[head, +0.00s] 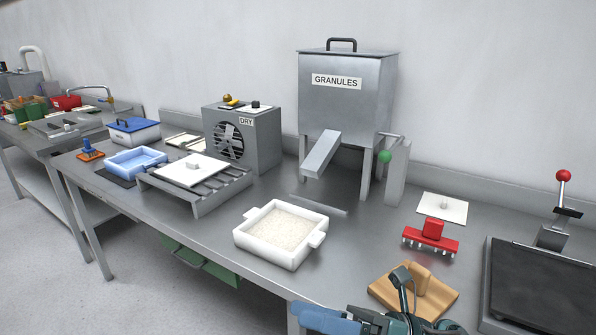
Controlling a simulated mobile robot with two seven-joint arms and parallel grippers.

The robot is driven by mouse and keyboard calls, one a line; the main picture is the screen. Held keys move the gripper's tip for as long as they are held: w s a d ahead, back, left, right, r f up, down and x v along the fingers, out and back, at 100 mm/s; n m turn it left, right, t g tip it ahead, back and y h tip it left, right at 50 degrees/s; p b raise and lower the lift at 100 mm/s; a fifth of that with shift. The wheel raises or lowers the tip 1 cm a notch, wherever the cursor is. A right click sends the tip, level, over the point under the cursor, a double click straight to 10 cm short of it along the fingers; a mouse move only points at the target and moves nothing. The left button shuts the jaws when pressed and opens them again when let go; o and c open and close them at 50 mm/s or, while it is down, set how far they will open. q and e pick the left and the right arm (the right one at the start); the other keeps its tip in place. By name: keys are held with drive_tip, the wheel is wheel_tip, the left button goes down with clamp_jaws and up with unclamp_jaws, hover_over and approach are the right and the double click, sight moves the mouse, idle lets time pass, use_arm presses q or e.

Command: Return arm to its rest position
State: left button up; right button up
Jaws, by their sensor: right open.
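The lower part of the gripper is cut off by the picture edge. My left gripper is not in view.
A white tray of granules (283,225) stands in front of the granules hopper (345,105). A red rake-like tool (432,233) and a white lidded plate (442,207) lie behind the board. A dark press (542,275) stands at right. Bench space between tray and board is clear.

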drive_tip(key=w+d+f+m+t+h, duration=0.1)
drive_tip(key=d+f+m+t+h, duration=0.3)
drive_tip(key=m, duration=0.5)
drive_tip(key=w+d+f+m+t+h, duration=0.1)
drive_tip(key=w+f+m+t+h, duration=0.2)
drive_tip(key=m+t, duration=0.5)
drive_tip(key=d+f+m+t+h, duration=0.3)
drive_tip(key=m+h, duration=0.1)
drive_tip(key=m, duration=0.7)
use_arm(q)
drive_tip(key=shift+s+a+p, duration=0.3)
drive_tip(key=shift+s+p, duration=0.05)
drive_tip(key=shift+p, duration=0.25)
use_arm(e)
drive_tip(key=s+d+f+m+g+h, duration=0.2)
drive_tip(key=s+f+m, duration=0.3)
drive_tip(key=f, duration=0.3)
drive_tip(key=s+d+f+m+g+h, duration=0.2)
drive_tip(key=s+f+m+g+h, duration=0.2)
drive_tip(key=f, duration=0.5)
drive_tip(key=s+m, duration=0.2)
drive_tip(key=m, duration=0.1)
drive_tip(key=shift+f+m+g+h, duration=0.15)
drive_tip(key=shift+m+g+h, duration=0.15)
drive_tip(key=shift+g, duration=0.1)
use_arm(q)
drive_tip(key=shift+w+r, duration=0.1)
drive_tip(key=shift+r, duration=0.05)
